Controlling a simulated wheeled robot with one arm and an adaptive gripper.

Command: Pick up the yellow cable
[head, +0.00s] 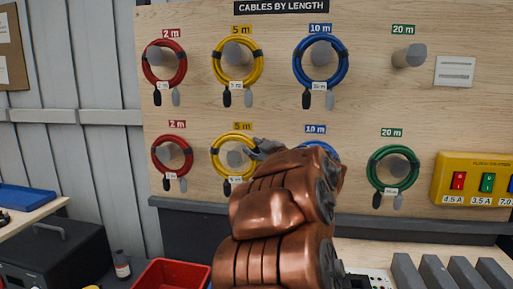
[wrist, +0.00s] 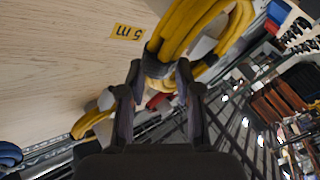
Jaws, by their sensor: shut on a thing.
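Two yellow coiled cables hang on grey pegs under "5 m" labels, an upper one (head: 217,62) and a lower one (head: 213,160). In the head view my gripper (head: 264,149) is at the right side of the lower coil, partly hidden by my copper-coloured arm. In the wrist view the fingers (wrist: 160,78) are closed on a yellow cable (wrist: 184,25) at its dark strap. In the head view the lower coil still surrounds its peg. Its white tag hangs at the bottom.
Red coils (head: 183,62), a blue coil (head: 346,62) and a green coil (head: 415,168) hang nearby. A second blue coil is mostly behind my arm. The upper right "20 m" peg (head: 409,56) is bare. A yellow switch box (head: 441,180) is at right, a red bin (head: 172,266) below.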

